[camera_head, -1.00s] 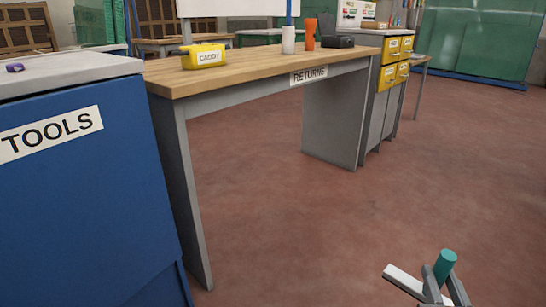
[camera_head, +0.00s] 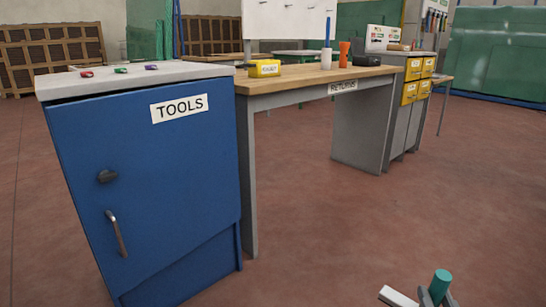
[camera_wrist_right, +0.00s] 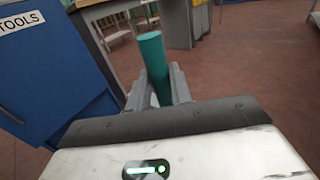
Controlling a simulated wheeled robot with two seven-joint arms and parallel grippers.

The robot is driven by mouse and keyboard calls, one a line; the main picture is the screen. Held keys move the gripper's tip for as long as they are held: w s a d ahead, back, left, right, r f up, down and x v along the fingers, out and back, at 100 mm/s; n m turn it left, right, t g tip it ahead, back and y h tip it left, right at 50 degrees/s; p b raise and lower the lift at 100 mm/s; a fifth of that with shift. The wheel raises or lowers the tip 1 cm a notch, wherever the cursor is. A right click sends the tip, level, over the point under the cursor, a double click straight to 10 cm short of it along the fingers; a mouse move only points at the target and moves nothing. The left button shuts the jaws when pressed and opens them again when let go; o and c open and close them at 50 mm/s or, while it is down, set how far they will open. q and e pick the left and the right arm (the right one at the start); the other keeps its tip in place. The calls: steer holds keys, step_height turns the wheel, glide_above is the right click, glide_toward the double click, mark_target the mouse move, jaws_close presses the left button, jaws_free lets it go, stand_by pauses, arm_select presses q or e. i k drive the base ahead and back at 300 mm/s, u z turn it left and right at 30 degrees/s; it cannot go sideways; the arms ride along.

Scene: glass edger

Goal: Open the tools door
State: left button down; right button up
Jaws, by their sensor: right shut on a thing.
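The blue tools cabinet (camera_head: 150,215) stands at the left in the head view, with a white TOOLS label (camera_head: 179,107) on its front. Its tools door looks shut. The door has a dark knob (camera_head: 107,176) and a grey bar handle (camera_head: 117,234) below it. My right gripper (camera_head: 435,296) is at the bottom right, well away from the cabinet. It is shut on a teal cylinder (camera_head: 440,283), which stands up between the fingers in the right wrist view (camera_wrist_right: 154,68). My left gripper is not in view.
A wooden-topped bench (camera_head: 310,82) labelled RETURNS stands right of the cabinet, with a yellow caddy (camera_head: 264,68) and an orange object (camera_head: 344,54) on it. Yellow drawers (camera_head: 410,92) are beyond. Small coloured items (camera_head: 120,70) lie on the cabinet top. The red floor in front is clear.

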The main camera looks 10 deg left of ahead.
mark_target(172, 149)
steer(key=u, duration=1.15)
steer(key=i, duration=0.2)
steer(key=u, duration=0.05)
